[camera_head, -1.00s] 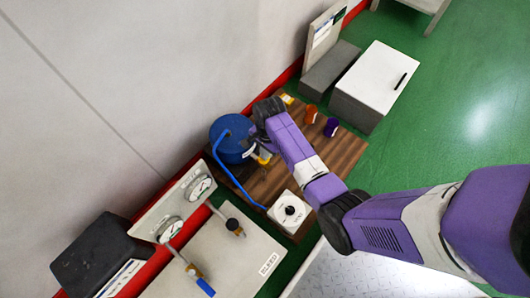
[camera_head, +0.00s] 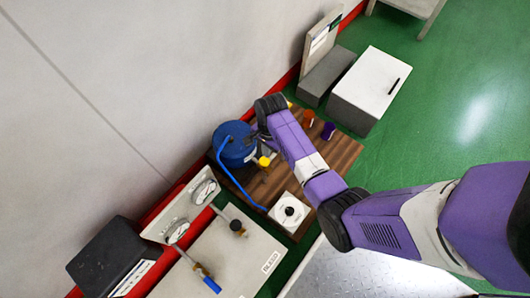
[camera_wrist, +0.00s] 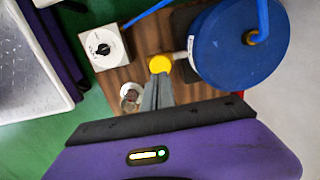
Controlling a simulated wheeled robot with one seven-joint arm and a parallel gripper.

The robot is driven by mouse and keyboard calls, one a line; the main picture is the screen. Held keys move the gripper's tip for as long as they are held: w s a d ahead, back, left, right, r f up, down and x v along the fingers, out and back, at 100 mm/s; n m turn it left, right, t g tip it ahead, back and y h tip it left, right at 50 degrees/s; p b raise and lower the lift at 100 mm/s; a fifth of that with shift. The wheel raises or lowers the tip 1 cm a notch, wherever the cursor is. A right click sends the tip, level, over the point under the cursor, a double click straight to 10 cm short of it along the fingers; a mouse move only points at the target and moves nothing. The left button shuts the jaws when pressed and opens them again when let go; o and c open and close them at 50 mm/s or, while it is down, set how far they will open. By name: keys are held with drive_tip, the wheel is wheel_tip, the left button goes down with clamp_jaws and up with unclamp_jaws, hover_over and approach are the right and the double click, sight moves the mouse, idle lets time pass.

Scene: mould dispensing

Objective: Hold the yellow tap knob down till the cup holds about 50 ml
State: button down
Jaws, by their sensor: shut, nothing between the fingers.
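The yellow tap knob (camera_wrist: 159,64) sits on a short spout at the side of the blue tank (camera_wrist: 238,45). It also shows in the head view (camera_head: 264,161). My gripper (camera_wrist: 159,78) is shut and empty, with its fingertips right at the knob's near edge in the wrist view; I cannot tell if they touch it. A pale, round-rimmed cup (camera_wrist: 130,97) stands on the wooden table beside the fingers, partly hidden. Its liquid level cannot be read.
A white box with a black dial (camera_head: 289,211) stands on the wooden table (camera_head: 340,153), joined to the tank by a blue hose. An orange cup (camera_head: 307,117) and a purple cup (camera_head: 328,130) stand behind my arm. A panel with gauges (camera_head: 190,211) is at the left.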

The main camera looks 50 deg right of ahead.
wheel_tip(320, 180, up, 8)
drive_tip(key=p, duration=0.2)
drive_tip(key=shift+d, duration=0.2)
drive_tip(key=shift+r, duration=0.1)
idle(0.8)
